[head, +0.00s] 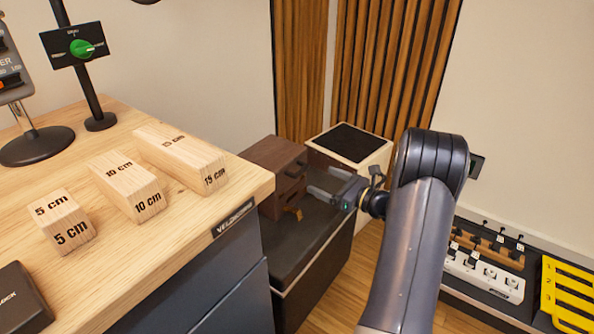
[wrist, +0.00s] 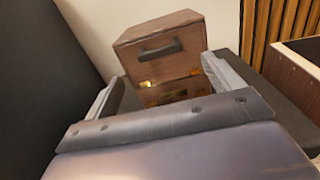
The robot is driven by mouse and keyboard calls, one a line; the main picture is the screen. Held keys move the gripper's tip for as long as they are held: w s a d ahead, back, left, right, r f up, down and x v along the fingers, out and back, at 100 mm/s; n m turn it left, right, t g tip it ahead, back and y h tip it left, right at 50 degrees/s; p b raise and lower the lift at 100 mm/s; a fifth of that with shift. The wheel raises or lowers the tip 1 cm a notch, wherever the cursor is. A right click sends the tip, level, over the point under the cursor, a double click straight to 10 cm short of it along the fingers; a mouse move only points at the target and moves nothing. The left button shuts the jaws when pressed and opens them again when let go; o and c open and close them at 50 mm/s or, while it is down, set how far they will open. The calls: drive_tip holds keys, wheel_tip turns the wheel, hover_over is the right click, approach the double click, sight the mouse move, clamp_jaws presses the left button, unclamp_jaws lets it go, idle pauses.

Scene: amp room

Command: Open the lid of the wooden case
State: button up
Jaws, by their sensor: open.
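The wooden case (head: 275,153) is dark brown and sits on a black-topped stand beyond the workbench. In the wrist view the case (wrist: 187,37) faces me, with a black handle (wrist: 160,50) on its upper front and brass fittings along the seam below. The lid looks down. A brass piece (head: 297,213) hangs low at the front in the head view. My gripper (head: 315,182) is open in front of the case, its fingers spread to either side of the lower front in the wrist view. Nothing is between them; contact cannot be told. The lower case is partly hidden by my gripper.
The wooden workbench (head: 110,140), with marked wooden blocks (head: 125,185), stands left of the case. A pale box with a dark top (head: 350,142) stands just behind and right of it. A panel with switches (head: 485,265) lies at right.

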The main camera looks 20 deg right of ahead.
sight(303, 171)
drive_tip(key=b+x, duration=0.2)
drive_tip(key=x, duration=0.7)
drive_tip(key=shift+c, duration=0.4)
drive_tip(key=c, duration=1.3)
drive_tip(key=shift+r, duration=0.15)
